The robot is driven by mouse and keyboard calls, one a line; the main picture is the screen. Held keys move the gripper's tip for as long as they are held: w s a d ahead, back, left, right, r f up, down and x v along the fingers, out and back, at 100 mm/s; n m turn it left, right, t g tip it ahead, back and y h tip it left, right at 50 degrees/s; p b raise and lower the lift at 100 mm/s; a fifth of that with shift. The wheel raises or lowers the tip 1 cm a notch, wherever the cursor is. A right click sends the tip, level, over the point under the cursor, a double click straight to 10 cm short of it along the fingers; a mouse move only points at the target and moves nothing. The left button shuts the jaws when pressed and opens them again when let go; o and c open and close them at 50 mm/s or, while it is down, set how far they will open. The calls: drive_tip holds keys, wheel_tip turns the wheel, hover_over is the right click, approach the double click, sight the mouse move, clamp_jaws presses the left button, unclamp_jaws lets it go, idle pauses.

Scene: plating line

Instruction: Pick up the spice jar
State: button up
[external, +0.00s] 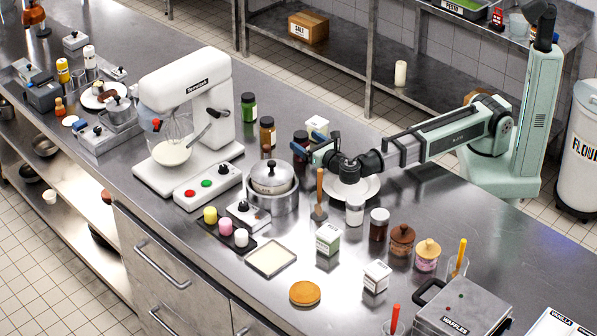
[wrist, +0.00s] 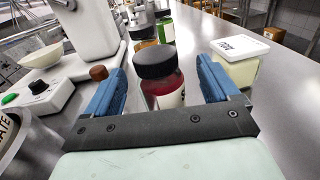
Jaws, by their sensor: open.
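A jar with a black lid, dark red contents and a pale label stands upright in the wrist view (wrist: 162,82). It appears to be the dark jar beside my gripper in the external view (external: 300,139). No readable word marks it as spice. My gripper (external: 311,145) is open and low over the counter. In the wrist view its blue fingers (wrist: 160,85) stand on either side of the red jar, with a gap on both sides. The jar's lower part is partly hidden by the gripper's dark front bar.
A white-lidded container (wrist: 240,68) stands close to the right finger. A small brown-topped item (wrist: 98,72) is by the left finger. An amber jar (external: 267,130) and a green jar (external: 248,107) stand behind. A lidded pot (external: 272,178), mixer (external: 190,100) and plate (external: 360,190) are nearby.

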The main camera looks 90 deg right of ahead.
sight(297, 136)
drive_tip(key=x, duration=0.4)
drive_tip(key=shift+w+d, duration=0.2)
drive_tip(key=shift+w, duration=0.15)
drive_tip(key=c, duration=1.2)
